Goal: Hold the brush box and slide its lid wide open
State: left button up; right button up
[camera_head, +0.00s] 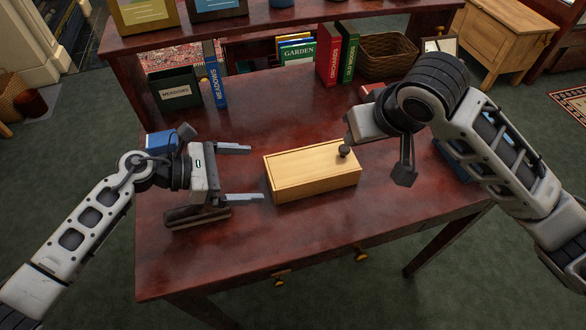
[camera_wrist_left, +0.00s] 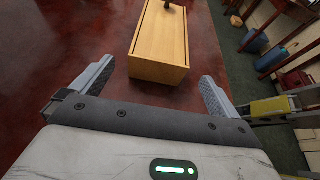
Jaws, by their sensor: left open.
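The brush box (camera_head: 300,180) is a long pale wooden box lying on the dark red table (camera_head: 250,255). Its lid (camera_head: 305,163) looks flush, covering the top, with a dark knob (camera_head: 344,152) near the right end. My left gripper (camera_head: 243,173) is open and empty, left of the box, with its fingers pointing at the near short end. In the left wrist view the box (camera_wrist_left: 160,68) stands just ahead between the fingertips, not touching them. My right gripper (camera_head: 372,124) is over the box's right end, close to the knob. Its fingers are hidden, so its grip is unclear.
Behind are a green "Meadows" box (camera_head: 175,90), a blue book (camera_head: 214,75), a red book (camera_head: 328,55), a green book (camera_head: 347,52) and a wicker basket (camera_head: 388,57). A blue object (camera_head: 160,139) lies behind my left wrist. The front tabletop is clear.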

pick_arm(q)
jog(key=x, duration=1)
jog(key=shift+d, duration=0.25)
jog(key=c, duration=1)
jog(key=shift+o, duration=0.2)
pick_arm(e)
jog(key=shift+o, duration=1)
notch_tip(320, 180, up, 4)
jog(key=f+m+g+h, duration=0.1)
jog(key=m+g, duration=0.5)
jog(key=m, duration=0.3)
send_over(345, 148)
notch_tip(345, 148, down, 11)
jog(key=shift+f, duration=0.15)
